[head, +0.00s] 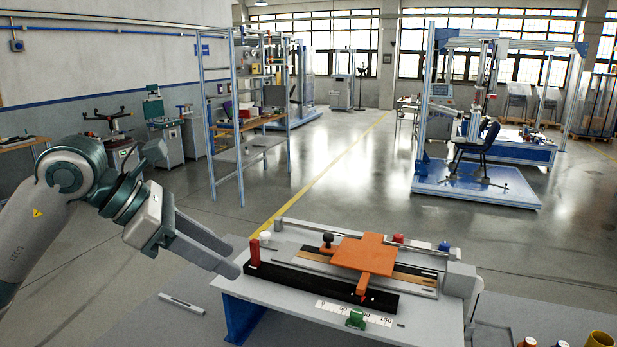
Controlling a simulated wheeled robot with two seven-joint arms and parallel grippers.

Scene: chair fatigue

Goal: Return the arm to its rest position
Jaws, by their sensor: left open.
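My left arm comes in from the left edge of the head view. Its gripper (207,250) is open and empty, with its grey fingers pointing down to the right. The fingertips are near the left edge of the grey bench fixture (270,298), beside a red post (254,251). I cannot tell from this one view whether they touch it. The fixture carries an orange sliding plate (357,254) with a black knob (327,239), and a white scale marked 0 to 150 (352,313) along its front. My right gripper is not in view.
A green part (356,319) sits at the fixture's front. A small grey bar (184,303) lies on the table left of it. A yellow cup (600,340) is at the bottom right. Behind are a metal shelf rack (240,160) and a blue test frame with a chair (476,142). Open floor lies between.

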